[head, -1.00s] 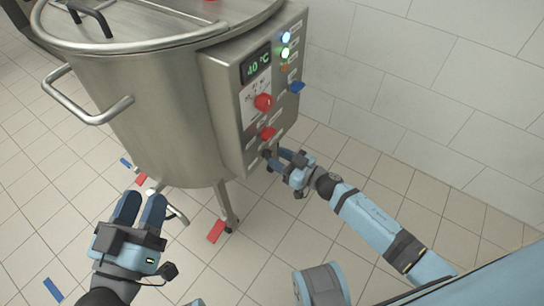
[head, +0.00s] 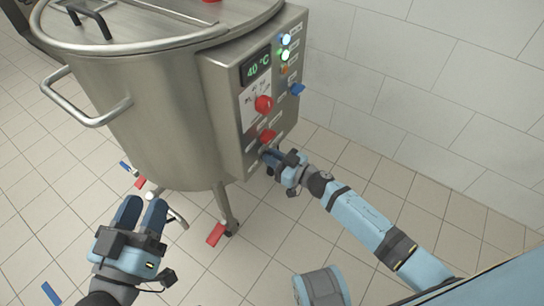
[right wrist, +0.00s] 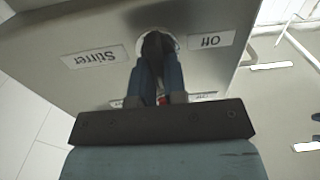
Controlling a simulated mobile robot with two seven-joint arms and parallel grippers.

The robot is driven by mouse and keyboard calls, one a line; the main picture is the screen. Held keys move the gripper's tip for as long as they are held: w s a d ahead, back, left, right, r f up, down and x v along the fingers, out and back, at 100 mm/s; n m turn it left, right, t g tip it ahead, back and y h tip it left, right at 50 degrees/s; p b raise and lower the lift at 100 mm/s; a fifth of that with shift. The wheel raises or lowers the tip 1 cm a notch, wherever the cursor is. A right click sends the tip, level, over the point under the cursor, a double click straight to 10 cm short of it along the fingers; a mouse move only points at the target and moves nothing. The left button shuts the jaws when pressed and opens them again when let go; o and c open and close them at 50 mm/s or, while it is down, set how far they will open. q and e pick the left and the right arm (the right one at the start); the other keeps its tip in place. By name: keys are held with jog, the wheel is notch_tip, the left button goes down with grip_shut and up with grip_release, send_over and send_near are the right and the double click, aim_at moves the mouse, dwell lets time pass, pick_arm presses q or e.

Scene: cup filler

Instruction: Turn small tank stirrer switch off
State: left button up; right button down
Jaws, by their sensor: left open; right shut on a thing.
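The small tank (head: 150,125) is a steel vessel with a control panel (head: 259,130) on its right side. The stirrer switch (right wrist: 158,45) is a dark knob on a pale round base, between the "Stirrer" label (right wrist: 95,57) and the "Off" label (right wrist: 211,41) in the right wrist view. My right gripper (head: 268,155) is at the panel's lower edge, its blue fingers shut on the switch, which they partly cover. My left gripper (head: 142,212) is open and empty in front of the tank, low in the head view.
Above the stirrer switch are a red knob (head: 264,104), another red switch (head: 267,137) and a blue lever (head: 298,89). A display (head: 257,67) reads 40 °C, with lit lamps (head: 285,40) beside it. A tiled wall (head: 430,80) stands at the right.

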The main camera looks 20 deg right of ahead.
pick_arm(q)
jog(key=shift+r, duration=0.1)
pick_arm(e)
jog(key=n, duration=0.3)
jog(key=n+p, duration=0.1)
jog(key=n, duration=0.5)
jog(key=shift+s+a+f+p, duration=0.2)
jog(key=shift+s+a+p, duration=0.1)
jog(key=shift+p, duration=0.1)
jog(key=n, duration=0.4)
jog(key=shift+a+f+b, duration=0.1)
jog(key=shift+f+b, duration=0.15)
jog(key=shift+b, duration=0.1)
pick_arm(q)
jog(key=shift+b, duration=0.6)
pick_arm(e)
jog(key=shift+f+n, duration=0.2)
jog(key=shift+n, duration=2.2)
jog(key=c, duration=1.2)
grip_release()
jog(key=shift+s, duration=0.1)
pick_arm(q)
jog(key=shift+f, duration=0.2)
pick_arm(e)
jog(key=shift+o, duration=0.2)
